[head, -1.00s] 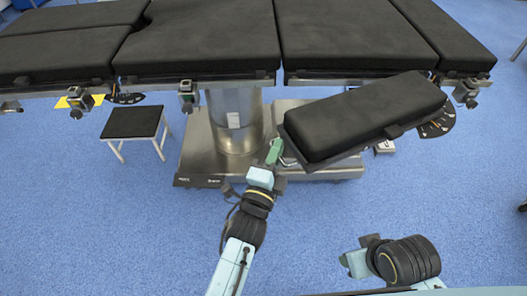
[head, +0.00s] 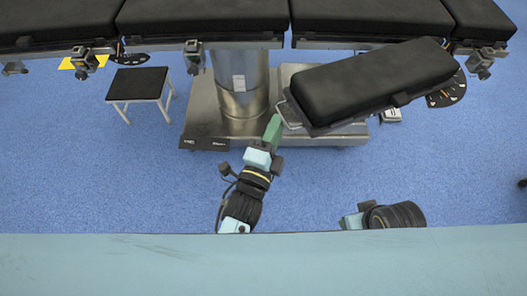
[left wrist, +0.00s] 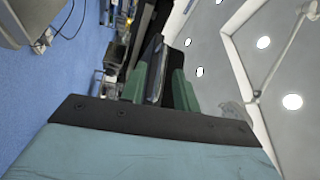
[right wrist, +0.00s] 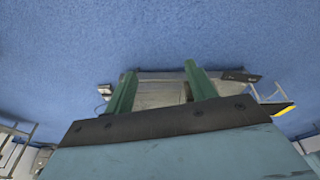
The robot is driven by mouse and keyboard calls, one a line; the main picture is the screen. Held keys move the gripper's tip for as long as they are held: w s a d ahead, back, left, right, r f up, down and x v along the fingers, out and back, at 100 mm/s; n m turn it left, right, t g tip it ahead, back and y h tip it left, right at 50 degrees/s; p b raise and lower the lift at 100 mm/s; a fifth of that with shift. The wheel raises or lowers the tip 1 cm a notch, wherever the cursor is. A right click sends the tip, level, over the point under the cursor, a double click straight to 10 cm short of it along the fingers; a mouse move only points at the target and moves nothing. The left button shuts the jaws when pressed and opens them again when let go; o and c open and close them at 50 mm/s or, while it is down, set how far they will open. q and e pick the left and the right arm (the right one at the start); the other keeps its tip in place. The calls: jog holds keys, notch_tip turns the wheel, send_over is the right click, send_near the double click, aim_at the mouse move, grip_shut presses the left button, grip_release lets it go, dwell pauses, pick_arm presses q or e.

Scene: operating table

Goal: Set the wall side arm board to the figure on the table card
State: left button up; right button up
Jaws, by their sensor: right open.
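A black padded arm board (head: 375,80) angles out from the near right side of the operating table (head: 365,15). A dark dial with pale marks (head: 447,92) shows by its right end. A thin metal loop handle (head: 283,112) is at its left end. My left gripper (head: 274,122) has its green fingertips at this loop. In the left wrist view its fingers (left wrist: 158,85) stand on either side of a dark, silver-edged part; whether they grip it is unclear. My right gripper (right wrist: 162,85) is open and empty, low over the floor. No readable card figure shows.
A black-topped stool (head: 137,84) stands left of the metal table base (head: 205,115).

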pick_arm(q)
jog(key=p+v, duration=0.1)
jog(key=v, duration=0.8)
pick_arm(e)
jog(key=f, duration=0.1)
jog(key=d+f, duration=0.1)
jog(key=f, duration=0.2)
jog(key=shift+s+d+f, duration=0.15)
jog(key=shift+d+f, duration=0.15)
jog(key=shift+d, duration=0.1)
jog(key=shift+c, duration=0.2)
